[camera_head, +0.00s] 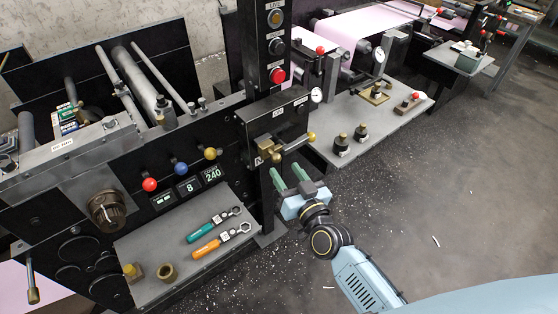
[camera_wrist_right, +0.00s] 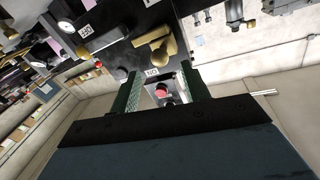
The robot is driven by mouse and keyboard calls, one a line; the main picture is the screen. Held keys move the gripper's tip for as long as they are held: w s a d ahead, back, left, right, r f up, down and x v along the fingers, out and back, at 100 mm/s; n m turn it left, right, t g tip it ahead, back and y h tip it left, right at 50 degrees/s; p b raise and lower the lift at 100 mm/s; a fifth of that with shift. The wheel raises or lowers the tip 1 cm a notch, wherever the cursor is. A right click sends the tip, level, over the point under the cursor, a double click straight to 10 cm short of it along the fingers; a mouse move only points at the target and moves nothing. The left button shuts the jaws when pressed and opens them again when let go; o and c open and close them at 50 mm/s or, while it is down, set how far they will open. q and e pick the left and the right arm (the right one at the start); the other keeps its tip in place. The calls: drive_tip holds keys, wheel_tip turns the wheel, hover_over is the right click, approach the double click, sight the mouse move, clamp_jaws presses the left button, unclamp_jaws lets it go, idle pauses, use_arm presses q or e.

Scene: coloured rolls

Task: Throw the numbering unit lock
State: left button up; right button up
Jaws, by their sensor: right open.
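A brass lever on a brass block (camera_head: 270,150), which looks like the numbering unit lock, sits on the front of a black housing (camera_head: 280,112) below the button column. The brass lever also shows in the right wrist view (camera_wrist_right: 157,46), beyond the fingertips. My right gripper (camera_head: 286,177) is open and empty, its green fingers pointing up towards the lever from just below it. In the right wrist view its fingers (camera_wrist_right: 160,88) stand apart with nothing between them. A gap seems to remain between fingers and lever. My left gripper is out of view.
A ball-ended brass handle (camera_head: 310,136) juts out right of the lever. Red, blue and yellow knobs (camera_head: 180,168) sit left of it. The floor to the right is open.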

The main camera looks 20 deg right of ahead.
sight(279, 161)
drive_tip(key=w, duration=0.4)
drive_tip(key=shift+w+a, duration=0.4)
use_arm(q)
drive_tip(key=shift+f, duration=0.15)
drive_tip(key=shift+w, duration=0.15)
use_arm(e)
clamp_jaws()
